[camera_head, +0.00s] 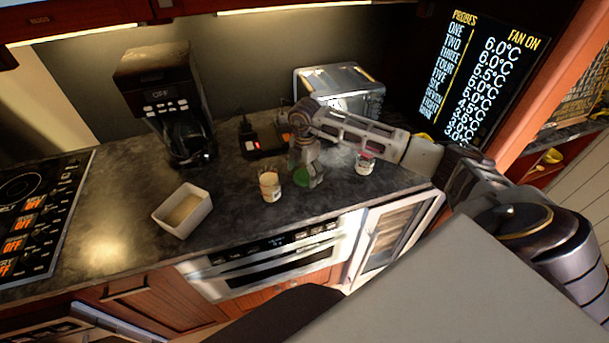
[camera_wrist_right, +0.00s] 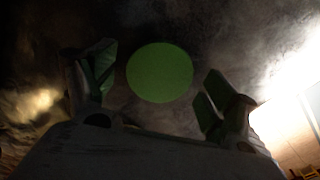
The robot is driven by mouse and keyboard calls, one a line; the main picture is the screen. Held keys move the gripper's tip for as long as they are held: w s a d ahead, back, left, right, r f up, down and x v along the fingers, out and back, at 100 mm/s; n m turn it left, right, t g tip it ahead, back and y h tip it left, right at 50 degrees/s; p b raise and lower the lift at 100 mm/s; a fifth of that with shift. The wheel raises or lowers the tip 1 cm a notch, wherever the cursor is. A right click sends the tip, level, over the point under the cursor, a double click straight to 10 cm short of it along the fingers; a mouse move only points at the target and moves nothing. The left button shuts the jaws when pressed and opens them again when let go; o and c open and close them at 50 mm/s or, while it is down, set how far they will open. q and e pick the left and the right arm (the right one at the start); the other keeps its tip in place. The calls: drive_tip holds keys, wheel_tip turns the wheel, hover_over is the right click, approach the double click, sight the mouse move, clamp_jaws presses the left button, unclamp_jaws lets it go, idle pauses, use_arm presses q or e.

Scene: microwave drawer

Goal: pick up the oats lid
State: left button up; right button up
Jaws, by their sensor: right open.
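The oats lid looks like a flat green disc in the right wrist view (camera_wrist_right: 160,72), lying on the dark counter between my two fingers. In the head view, a green patch that seems to be the lid (camera_head: 301,179) shows at the fingertips. My right gripper (camera_head: 309,178) points down at the counter there and is open. In the right wrist view the fingers of my right gripper (camera_wrist_right: 155,88) stand apart on either side of the disc, with a gap on both sides. The gripper partly hides the lid in the head view. My left gripper is not in view.
A glass jar with pale contents (camera_head: 270,187) stands just left of the gripper. Another jar (camera_head: 364,162) stands to its right. A toaster (camera_head: 340,85) and a coffee maker (camera_head: 163,90) are behind. A white rectangular container (camera_head: 183,210) sits left, with bare counter around it.

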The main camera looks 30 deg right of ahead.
drive_tip(key=shift+f, duration=0.2)
idle(0.3)
drive_tip(key=c, duration=0.8)
